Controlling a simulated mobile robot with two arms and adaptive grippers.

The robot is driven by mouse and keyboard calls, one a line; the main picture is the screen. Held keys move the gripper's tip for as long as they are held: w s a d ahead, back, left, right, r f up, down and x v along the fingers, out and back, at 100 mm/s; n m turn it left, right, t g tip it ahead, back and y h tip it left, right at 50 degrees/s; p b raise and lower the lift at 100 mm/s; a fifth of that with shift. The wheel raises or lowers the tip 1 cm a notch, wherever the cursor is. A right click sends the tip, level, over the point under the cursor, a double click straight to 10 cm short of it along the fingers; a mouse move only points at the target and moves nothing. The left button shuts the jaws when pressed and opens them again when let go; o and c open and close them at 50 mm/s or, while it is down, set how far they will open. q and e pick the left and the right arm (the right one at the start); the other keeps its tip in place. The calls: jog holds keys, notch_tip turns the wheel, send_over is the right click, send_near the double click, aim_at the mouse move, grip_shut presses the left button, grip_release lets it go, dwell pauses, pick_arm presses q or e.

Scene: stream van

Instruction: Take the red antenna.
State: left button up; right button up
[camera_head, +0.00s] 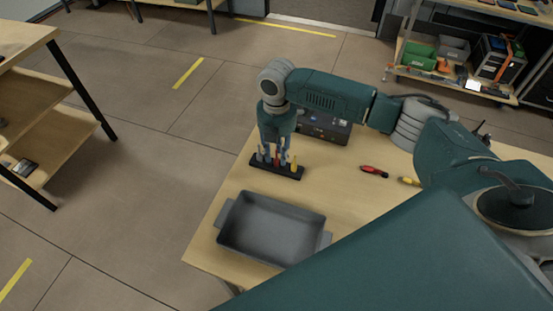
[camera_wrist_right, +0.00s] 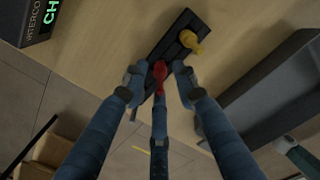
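The black rack (camera_head: 276,171) stands on the wooden table and also shows in the wrist view (camera_wrist_right: 174,46). The red antenna (camera_wrist_right: 160,76) is in the rack, next to the yellow antenna (camera_wrist_right: 191,38). My right gripper (camera_head: 276,156) points down over the rack. In the wrist view its blue-grey fingers (camera_wrist_right: 158,80) are spread around the red antenna, with gaps visible at its sides; they look open. The fingers partly hide the rack and its antennas in the head view.
A grey tray (camera_head: 231,232) with side handles stands at the table's front left. A dark box (camera_head: 322,128) is behind the rack. A red-handled tool (camera_head: 374,171) and a yellow-handled tool (camera_head: 408,181) lie to the right. The table between the rack and these tools is clear.

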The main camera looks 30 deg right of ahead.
grip_shut()
jog(key=shift+r, duration=0.15)
